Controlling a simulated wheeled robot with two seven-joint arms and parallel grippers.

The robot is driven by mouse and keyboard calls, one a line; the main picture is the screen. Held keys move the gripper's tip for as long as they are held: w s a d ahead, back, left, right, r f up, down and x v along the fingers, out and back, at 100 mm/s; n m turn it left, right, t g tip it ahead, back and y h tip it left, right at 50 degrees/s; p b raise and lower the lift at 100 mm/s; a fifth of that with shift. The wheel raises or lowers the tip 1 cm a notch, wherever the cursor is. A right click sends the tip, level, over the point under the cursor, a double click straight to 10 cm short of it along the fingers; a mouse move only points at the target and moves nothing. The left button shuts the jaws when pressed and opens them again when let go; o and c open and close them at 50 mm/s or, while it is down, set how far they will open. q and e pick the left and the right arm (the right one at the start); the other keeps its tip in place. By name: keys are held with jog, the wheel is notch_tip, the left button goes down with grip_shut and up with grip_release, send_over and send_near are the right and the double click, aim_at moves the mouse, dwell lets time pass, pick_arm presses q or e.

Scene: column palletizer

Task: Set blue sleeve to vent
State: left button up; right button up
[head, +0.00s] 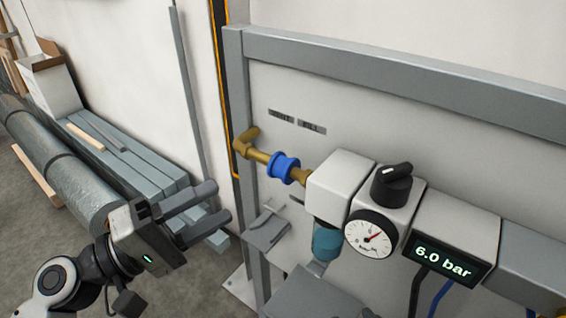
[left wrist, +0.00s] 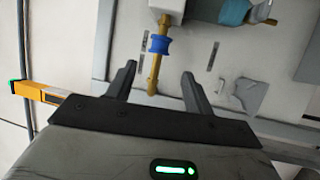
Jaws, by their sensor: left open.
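The blue sleeve (head: 283,167) sits around a brass pipe (head: 258,155) on the grey panel, left of a white valve block (head: 341,184). Two small dark label plates are on the panel above it; their lettering is too small to read surely. The sleeve also shows in the left wrist view (left wrist: 160,44), beyond the fingertips. My left gripper (head: 218,207) is open and empty, to the left of and below the sleeve, apart from it. In the left wrist view its two fingers (left wrist: 158,76) point toward the brass pipe. My right gripper is not in view.
A black knob (head: 391,184), a pressure gauge (head: 369,234) and a display reading 6.0 bar (head: 443,262) stand right of the sleeve. A teal bowl (head: 327,242) hangs below the block. A grey frame post (head: 242,130) stands left of the sleeve.

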aim_at(270, 175)
pick_arm(q)
jog(key=x, duration=0.2)
jog(key=p+x, duration=0.1)
jog(key=x, duration=0.1)
jog(key=p+x, duration=0.1)
jog(key=x, duration=0.1)
jog(key=shift+r, duration=0.3)
jog(key=p+x, duration=0.1)
jog(key=x, duration=0.4)
jog(key=shift+w+d+f+p, duration=0.15)
jog(key=shift+p, duration=0.15)
jog(key=shift+w+d, duration=0.25)
jog(key=shift+d, duration=0.2)
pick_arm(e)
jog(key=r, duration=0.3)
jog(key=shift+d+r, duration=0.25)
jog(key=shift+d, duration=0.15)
